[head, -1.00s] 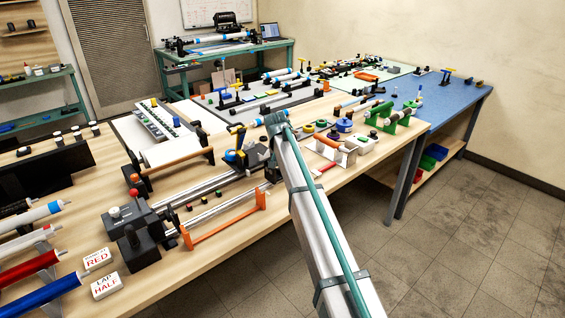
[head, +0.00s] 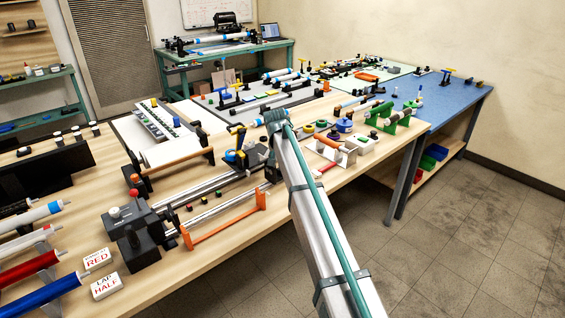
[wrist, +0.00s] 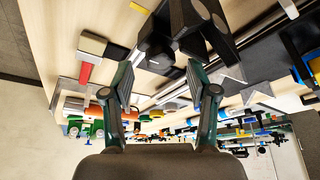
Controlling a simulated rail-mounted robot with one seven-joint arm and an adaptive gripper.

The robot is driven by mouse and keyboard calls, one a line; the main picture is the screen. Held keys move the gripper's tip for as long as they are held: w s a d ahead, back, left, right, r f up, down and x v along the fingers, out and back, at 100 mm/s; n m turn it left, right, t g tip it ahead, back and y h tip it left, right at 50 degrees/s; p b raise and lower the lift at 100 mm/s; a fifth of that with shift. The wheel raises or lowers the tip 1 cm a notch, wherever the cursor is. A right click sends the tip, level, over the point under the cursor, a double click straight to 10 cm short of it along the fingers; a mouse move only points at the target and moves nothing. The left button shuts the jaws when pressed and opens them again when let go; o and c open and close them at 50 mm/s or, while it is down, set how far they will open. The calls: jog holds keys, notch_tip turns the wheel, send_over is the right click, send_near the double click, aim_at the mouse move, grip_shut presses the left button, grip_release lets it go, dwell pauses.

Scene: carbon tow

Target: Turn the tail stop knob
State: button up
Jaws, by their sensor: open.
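The winder stands on the wooden table, with a dark headstock (head: 137,232) at its left end and long metal rails (head: 205,187) running back to the right. My gripper is hidden behind my arm in the head view. In the wrist view my gripper (wrist: 160,70) is open, its two fingers apart with nothing held. A black block (wrist: 156,42) shows beyond and between the fingertips.
An orange frame (head: 225,222) stands in front of the rails. Cards (head: 106,286) and colored tubes fill the near left. The floor at right is clear.

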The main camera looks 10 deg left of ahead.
jog(key=v, duration=1)
jog(key=shift+s+r, duration=0.2)
jog(key=shift+r, duration=0.05)
